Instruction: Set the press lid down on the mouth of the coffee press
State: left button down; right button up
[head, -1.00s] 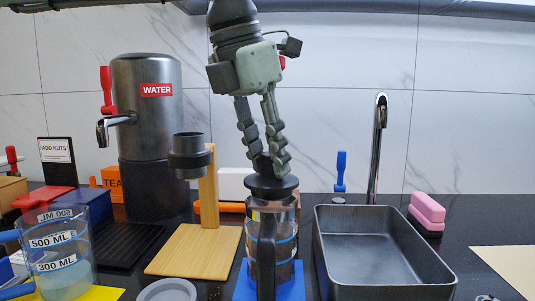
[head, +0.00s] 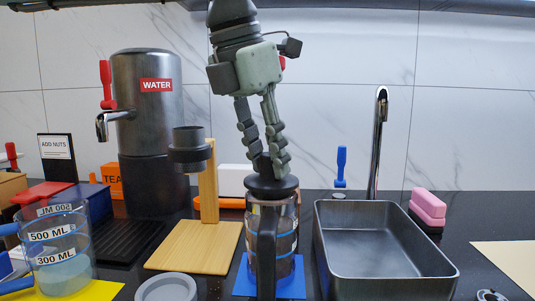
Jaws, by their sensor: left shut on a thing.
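The coffee press (head: 287,240) is a clear glass with blue bands and a dark handle facing me, upright on a blue mat (head: 242,287). The dark round press lid (head: 271,188) is at its mouth, level and roughly centred. The lid appears to meet the rim, though I cannot tell whether it is fully seated. My left gripper (head: 268,165) comes from above with its fingers shut on the lid's knob, which they partly hide. My right gripper is not in view.
A metal basin (head: 452,272) with a tap (head: 380,140) stands close on the right. A wooden stand (head: 190,250) with a dark cup holder is on the left, near a grey round lid (head: 167,288). A measuring jug (head: 58,250) and water dispenser (head: 148,120) stand further left.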

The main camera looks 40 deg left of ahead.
pick_arm(q)
jog(key=shift+f, duration=0.3)
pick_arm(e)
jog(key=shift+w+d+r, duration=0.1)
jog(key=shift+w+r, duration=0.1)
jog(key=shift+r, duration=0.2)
pick_arm(q)
jog(key=shift+f+b, duration=0.35)
jog(key=shift+b, duration=0.15)
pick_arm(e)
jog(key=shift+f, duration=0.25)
pick_arm(q)
jog(key=c, duration=1.1)
grip_release()
jog(key=shift+c, duration=1.3)
jog(key=shift+r, duration=0.1)
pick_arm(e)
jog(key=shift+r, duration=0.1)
